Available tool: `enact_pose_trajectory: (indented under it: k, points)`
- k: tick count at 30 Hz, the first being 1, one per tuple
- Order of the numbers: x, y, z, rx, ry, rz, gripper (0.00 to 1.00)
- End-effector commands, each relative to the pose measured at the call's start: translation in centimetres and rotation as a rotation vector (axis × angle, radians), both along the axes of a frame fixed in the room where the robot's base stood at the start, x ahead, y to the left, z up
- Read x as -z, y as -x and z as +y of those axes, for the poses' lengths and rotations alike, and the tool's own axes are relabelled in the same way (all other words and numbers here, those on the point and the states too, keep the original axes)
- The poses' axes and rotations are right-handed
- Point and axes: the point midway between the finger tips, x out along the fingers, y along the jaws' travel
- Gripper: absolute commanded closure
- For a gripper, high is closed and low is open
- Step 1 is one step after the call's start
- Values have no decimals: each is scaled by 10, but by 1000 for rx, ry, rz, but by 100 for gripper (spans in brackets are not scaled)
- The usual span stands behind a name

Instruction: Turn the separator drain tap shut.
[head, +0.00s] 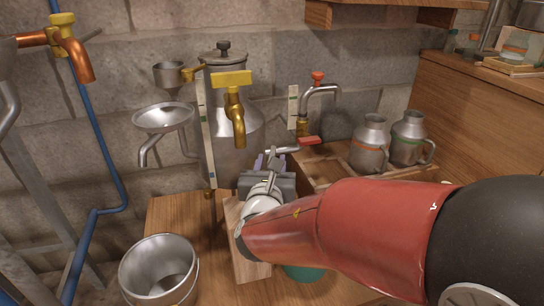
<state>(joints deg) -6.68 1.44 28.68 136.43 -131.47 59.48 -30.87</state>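A tall metal vessel (222,75) with a knobbed lid and a pale gauge strip, which looks like the separator, stands against the back wall. A low tap with a red lever (309,140) and a grey pipe (283,150) sits to its right; it may be the drain tap, but no label shows. A brass tap (235,105) with a flat yellow handle shows in front of the vessel. My gripper (271,158) reaches in from the right, just below and left of the red lever. Its fingers are small and partly hidden by its body, so their opening and any contact are unclear.
A metal bucket (160,272) stands front left. A funnel dish (163,117) is left of the vessel. A curved-spout tap with a red knob (318,77) rises behind. Two metal jugs (371,140) stand at right. A green object (303,272) is partly hidden under my arm.

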Motion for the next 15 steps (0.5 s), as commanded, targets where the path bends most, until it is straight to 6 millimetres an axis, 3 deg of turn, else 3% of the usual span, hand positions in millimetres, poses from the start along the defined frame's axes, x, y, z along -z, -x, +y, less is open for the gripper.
enact_pose_trajectory:
  k: [6, 15]
  points:
    - [0, -23, -2, 2, -2, 1, 66]
    - [0, -25, -3, 1, -2, 0, 66]
